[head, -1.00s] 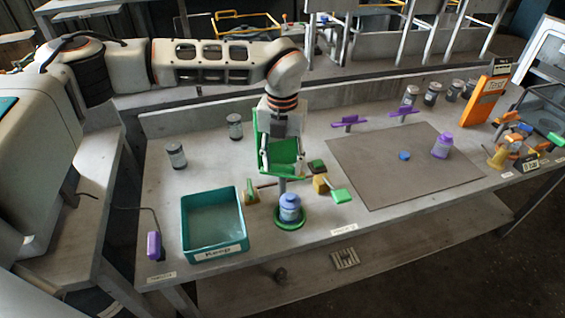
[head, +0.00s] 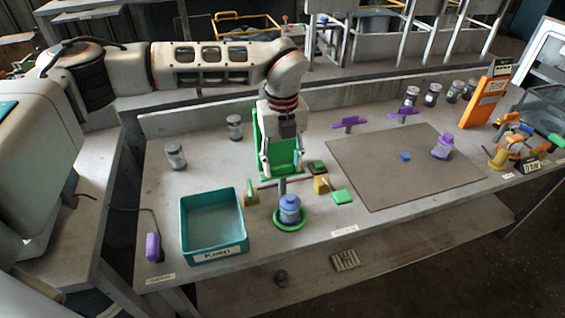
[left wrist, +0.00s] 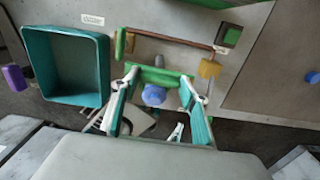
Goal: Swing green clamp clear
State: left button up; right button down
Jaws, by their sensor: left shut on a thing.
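The green clamp shows as a green bar (left wrist: 160,76) between my left gripper's fingertips in the left wrist view. My left gripper (head: 282,168) is shut on this green part, just behind the blue-lidded jar. The jar (head: 290,208) stands upright in a green ring (head: 289,225) at the bench's front. Its blue top (left wrist: 153,95) shows below the green bar in the wrist view. My right gripper is not in view.
A red-brown rod (left wrist: 170,38) and a tan block (head: 321,185) with a green pad (head: 342,197) are close by. The teal Keep bin (head: 184,230) stands left of the jar. A grey mat (head: 370,175) lies to the right. Two grey jars stand at the back left.

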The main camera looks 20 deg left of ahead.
pick_arm(q)
jog(key=o, duration=1.1)
notch_tip(320, 180, up, 12)
dwell(0.5)
